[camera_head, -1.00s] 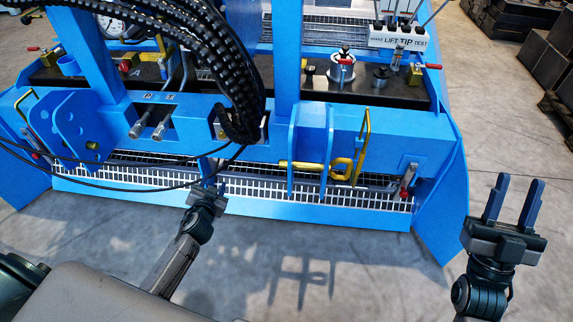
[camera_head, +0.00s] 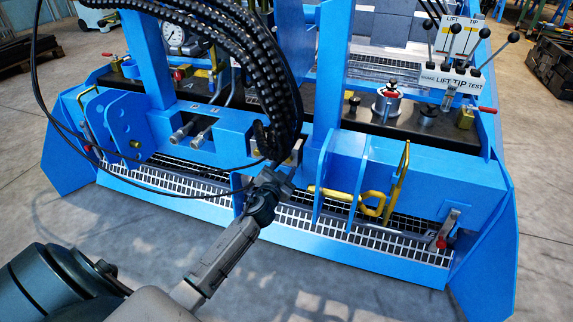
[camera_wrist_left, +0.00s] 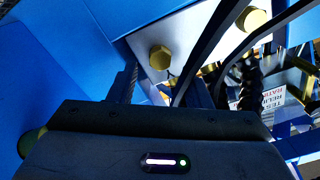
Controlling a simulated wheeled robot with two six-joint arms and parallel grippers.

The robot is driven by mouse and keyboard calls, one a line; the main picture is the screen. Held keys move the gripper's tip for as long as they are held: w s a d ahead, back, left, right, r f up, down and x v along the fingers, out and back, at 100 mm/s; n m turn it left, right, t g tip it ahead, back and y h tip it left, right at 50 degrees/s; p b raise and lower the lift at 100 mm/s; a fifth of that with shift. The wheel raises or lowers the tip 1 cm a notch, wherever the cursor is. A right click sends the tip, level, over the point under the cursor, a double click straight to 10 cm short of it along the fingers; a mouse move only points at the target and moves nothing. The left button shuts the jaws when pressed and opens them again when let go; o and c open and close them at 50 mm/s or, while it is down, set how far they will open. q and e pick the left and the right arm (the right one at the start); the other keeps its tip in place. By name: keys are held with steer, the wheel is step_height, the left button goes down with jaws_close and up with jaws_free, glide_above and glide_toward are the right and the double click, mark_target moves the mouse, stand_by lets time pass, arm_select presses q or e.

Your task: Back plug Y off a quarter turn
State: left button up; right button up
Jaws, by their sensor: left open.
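No lettering marks plug Y legibly, so I cannot tell which fitting it is. In the left wrist view a brass hex-headed fitting (camera_wrist_left: 160,57) sits on a pale plate, ahead of my left gripper. A second brass hex fitting (camera_wrist_left: 252,18) sits higher right, beyond dark hoses. My left gripper (camera_head: 277,178) is at the front beam below the hose bundle, its tips partly lost against the blue machine. It is open, and nothing shows between its fingers. In the head view the pale plate (camera_head: 292,156) is mostly hidden by hoses. My right gripper is out of view.
Black hoses (camera_head: 262,60) hang down to the plate close to my left gripper. Yellow handles (camera_head: 345,200) stand to the right, and a lever box (camera_head: 450,78) is at upper right. A white grating (camera_head: 340,232) runs below the beam. Open floor lies in front.

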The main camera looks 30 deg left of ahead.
arm_select(q)
steer(key=shift+x, duration=1.1)
jaws_close()
steer(key=shift+f, duration=0.1)
